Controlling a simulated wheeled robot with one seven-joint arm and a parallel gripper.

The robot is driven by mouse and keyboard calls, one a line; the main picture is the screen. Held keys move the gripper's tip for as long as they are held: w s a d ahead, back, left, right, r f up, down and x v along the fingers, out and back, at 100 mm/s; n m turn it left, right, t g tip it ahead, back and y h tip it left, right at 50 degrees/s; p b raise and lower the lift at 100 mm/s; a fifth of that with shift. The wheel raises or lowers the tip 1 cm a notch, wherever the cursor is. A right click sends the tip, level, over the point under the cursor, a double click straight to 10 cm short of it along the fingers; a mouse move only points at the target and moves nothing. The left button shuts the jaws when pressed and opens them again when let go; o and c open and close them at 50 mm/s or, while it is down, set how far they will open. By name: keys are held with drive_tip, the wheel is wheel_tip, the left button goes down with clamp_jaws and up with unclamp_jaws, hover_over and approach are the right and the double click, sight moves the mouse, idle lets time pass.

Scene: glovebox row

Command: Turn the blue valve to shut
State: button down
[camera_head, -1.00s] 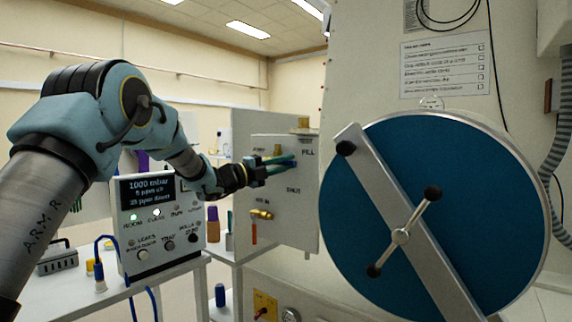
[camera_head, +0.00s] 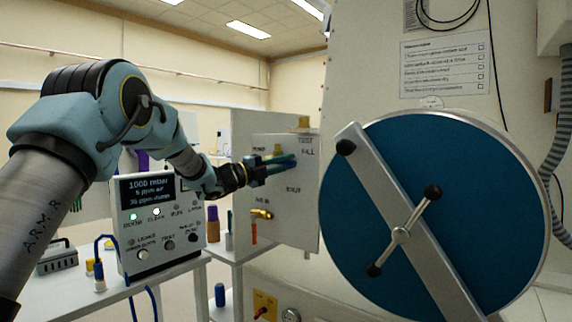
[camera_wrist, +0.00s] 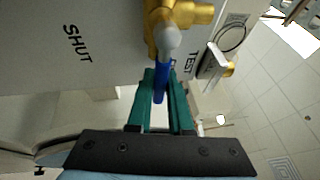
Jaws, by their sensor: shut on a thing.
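The blue valve handle (camera_wrist: 162,84) extends from a brass valve body (camera_wrist: 180,16) in the wrist view. The teal fingers of my gripper (camera_wrist: 162,78) are shut on the handle, one on each side. The wrist view shows the label SHUT to the left of the handle and TEST to the right. In the head view my gripper (camera_head: 283,163) is at the upper part of the grey valve panel (camera_head: 290,228), above its SHUT label. The fingers hide much of the handle there.
A second brass valve (camera_head: 261,213) with an orange handle is lower on the panel. A large blue round door (camera_head: 480,180) with a diagonal bar stands close on the right. A control box (camera_head: 160,222) reading 1000 mbar sits on the table at left.

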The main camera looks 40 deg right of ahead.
drive_tip(key=shift+w+a+f+m+t+y+b, duration=0.2)
drive_tip(key=shift+w+f+m+t+y+b, duration=0.65)
drive_tip(key=shift+m+b, duration=1.6)
drive_tip(key=shift+w+a+f+m+t+y+b, duration=0.15)
drive_tip(key=shift+w+f+m+t+y+b, duration=0.35)
drive_tip(key=shift+w+f+m+y+b, duration=1.3)
drive_tip(key=shift+w+a+f+m+t+y+b, duration=0.3)
drive_tip(key=shift+m+t+b, duration=0.35)
drive_tip(key=shift+m+b, duration=2.45)
drive_tip(key=c, duration=0.8)
unclamp_jaws()
drive_tip(key=shift+c, duration=0.2)
